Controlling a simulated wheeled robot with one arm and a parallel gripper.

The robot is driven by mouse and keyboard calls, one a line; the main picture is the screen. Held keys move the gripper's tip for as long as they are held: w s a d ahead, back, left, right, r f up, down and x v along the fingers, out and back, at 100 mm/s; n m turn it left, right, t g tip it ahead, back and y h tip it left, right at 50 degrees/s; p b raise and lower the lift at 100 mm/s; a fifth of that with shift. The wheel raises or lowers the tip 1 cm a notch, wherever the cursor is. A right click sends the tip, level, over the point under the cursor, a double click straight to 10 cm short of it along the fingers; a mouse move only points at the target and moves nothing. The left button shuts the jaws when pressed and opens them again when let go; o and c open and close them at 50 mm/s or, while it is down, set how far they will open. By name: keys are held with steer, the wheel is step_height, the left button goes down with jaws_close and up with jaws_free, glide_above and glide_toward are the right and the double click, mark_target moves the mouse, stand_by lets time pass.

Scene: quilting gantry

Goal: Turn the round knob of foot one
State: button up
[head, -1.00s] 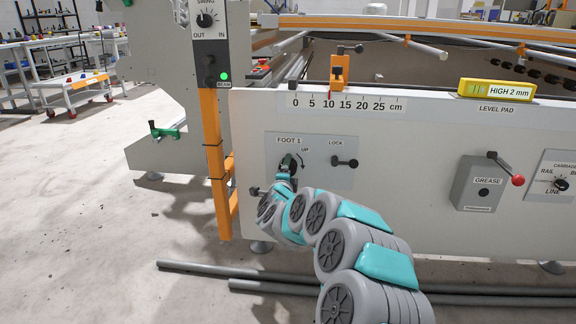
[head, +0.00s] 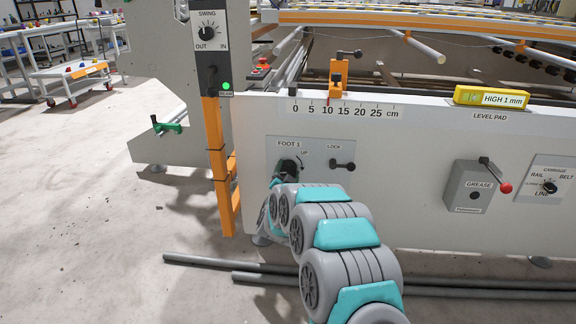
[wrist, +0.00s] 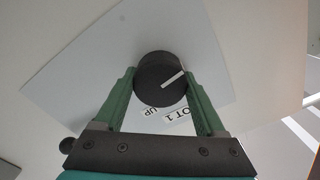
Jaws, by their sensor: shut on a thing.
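The round black knob of foot one (wrist: 160,80) sits on a pale plate marked FOOT 1 and UP. In the wrist view its white pointer line aims to the upper right, and the lettering is upside down. My gripper (wrist: 162,84) has its two green fingers shut on the knob, one on each side. In the head view the dark knob (head: 288,166) is partly hidden by my gripper (head: 284,176). The LOCK lever (head: 342,166) is on the same plate (head: 322,146), to the right. The yellow level (head: 491,97) reads HIGH 1 mm.
An orange upright (head: 219,165) stands just left of the panel. Grey pipes (head: 330,275) lie on the floor in front. Open floor lies to the left.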

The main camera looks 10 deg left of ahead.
steer(key=shift+n+p, duration=1.25)
steer(key=shift+n, duration=0.75)
steer(key=o, duration=1.3)
steer(key=shift+s, duration=0.15)
steer(key=s, duration=0.7)
steer(key=shift+s+a+b, duration=0.15)
steer(key=shift+s+b, duration=0.15)
steer(key=shift+b, duration=0.05)
